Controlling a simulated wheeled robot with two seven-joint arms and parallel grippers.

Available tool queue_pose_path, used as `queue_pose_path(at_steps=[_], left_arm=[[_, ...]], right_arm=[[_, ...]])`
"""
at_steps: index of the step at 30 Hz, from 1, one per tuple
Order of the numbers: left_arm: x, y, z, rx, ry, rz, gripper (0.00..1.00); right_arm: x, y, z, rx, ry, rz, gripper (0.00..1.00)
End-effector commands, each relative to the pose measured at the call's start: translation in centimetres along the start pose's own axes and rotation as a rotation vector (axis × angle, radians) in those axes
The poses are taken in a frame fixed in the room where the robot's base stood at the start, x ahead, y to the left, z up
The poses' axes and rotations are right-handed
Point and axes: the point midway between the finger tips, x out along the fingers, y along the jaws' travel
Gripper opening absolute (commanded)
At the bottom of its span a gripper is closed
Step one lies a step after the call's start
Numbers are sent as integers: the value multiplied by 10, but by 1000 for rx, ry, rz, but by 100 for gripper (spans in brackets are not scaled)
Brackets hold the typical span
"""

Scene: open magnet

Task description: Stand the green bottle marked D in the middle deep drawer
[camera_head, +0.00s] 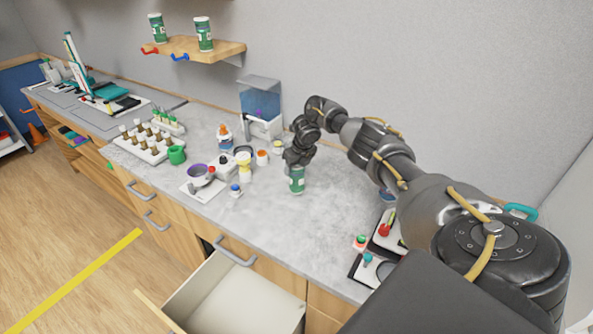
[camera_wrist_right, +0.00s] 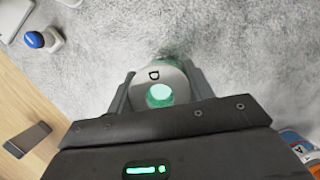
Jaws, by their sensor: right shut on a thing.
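The green bottle marked D (camera_head: 296,182) has a white label band and is upright at the grey counter in the head view. My right gripper (camera_head: 297,163) is shut on its top from above. In the right wrist view the bottle's white top with the letter D (camera_wrist_right: 154,75) shows between the two fingers. I cannot tell whether its base touches the counter. An open deep drawer (camera_head: 241,295) with a pale, empty-looking interior juts out below the counter front, lower left of the bottle. My left gripper is not in view.
Two similar green bottles stand on the wall shelf (camera_head: 225,46). Left of the bottle are a mortar (camera_head: 200,174), small jars and a vial rack (camera_head: 148,142). A dark tray (camera_head: 372,268) with coloured items lies right. The counter between bottle and front edge is clear.

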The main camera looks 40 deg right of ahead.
Motion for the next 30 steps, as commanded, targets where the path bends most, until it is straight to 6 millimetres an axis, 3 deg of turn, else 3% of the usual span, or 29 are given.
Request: queue_pose_path(at_steps=[9, 14, 20, 30], left_arm=[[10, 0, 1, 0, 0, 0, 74], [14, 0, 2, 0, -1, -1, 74], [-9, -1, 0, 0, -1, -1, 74], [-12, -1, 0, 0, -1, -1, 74]], right_arm=[[-30, 0, 10, -1, -6, 0, 18], [-54, 5, -1, -6, -7, -1, 18], [-106, 15, -15, -6, -6, -4, 18], [-139, 35, -59, -4, -3, -1, 18]])
